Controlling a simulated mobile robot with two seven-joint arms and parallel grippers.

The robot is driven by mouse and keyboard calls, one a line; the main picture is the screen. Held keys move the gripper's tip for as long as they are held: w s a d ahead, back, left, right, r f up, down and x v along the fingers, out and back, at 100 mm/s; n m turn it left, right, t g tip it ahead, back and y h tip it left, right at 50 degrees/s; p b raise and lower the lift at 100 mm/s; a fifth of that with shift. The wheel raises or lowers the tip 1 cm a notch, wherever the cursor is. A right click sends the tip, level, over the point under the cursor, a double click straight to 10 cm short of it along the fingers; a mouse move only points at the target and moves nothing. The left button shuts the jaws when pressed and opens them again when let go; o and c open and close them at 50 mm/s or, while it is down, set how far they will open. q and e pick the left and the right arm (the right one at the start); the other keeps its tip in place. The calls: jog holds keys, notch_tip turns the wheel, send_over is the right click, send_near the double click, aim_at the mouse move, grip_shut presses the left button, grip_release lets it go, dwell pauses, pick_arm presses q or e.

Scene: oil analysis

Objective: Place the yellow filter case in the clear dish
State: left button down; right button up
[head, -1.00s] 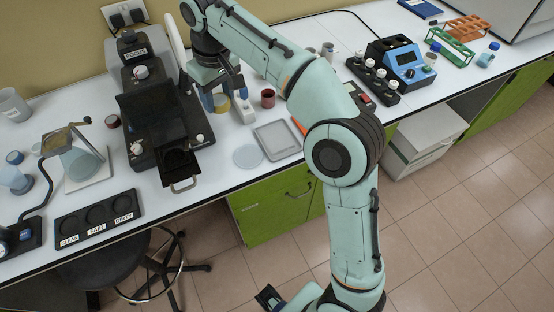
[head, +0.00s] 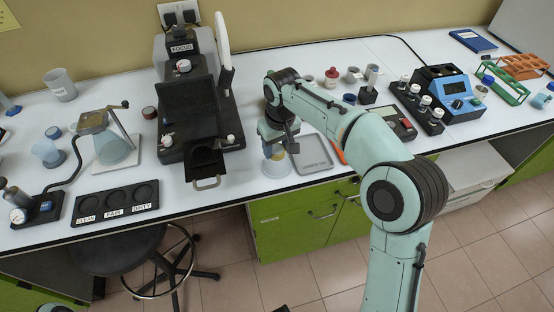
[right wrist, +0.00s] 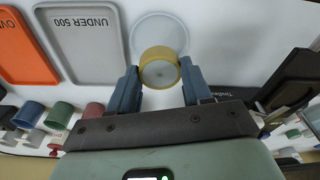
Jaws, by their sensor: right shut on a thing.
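The yellow filter case (right wrist: 160,70) is a short ring-shaped case between my right gripper's fingertips (right wrist: 161,84) in the right wrist view. My right gripper is shut on it. The clear dish (right wrist: 142,24) is a pale round dish beyond the case in that view, and the case overlaps its near edge in the picture. In the head view, my right gripper (head: 275,147) points down over the clear dish (head: 283,171), with the yellow case partly hidden beneath it. I cannot tell whether the case touches the dish. My left gripper is not in view.
The grey UNDER 500 tray (right wrist: 88,50) lies beside the dish, with an orange tray (right wrist: 22,45) beyond it. The black FOCUS instrument (head: 190,110) stands left of my gripper. A CLEAN/FAIR/DIRTY holder (head: 116,202) is at the front left. The bench's front edge is near the dish.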

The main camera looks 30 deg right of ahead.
aim_at(277, 166)
jog(key=shift+f+b, duration=0.4)
jog(key=shift+f, duration=2)
jog(key=shift+f, duration=0.1)
jog(key=o, duration=1)
jog(key=r, duration=0.4)
jog(key=s+r+p, duration=0.1)
jog(key=r, duration=0.3)
jog(key=r+p, duration=0.1)
jog(key=r, duration=0.3)
jog(key=shift+s+r, duration=0.15)
jog(key=shift+s, duration=0.1)
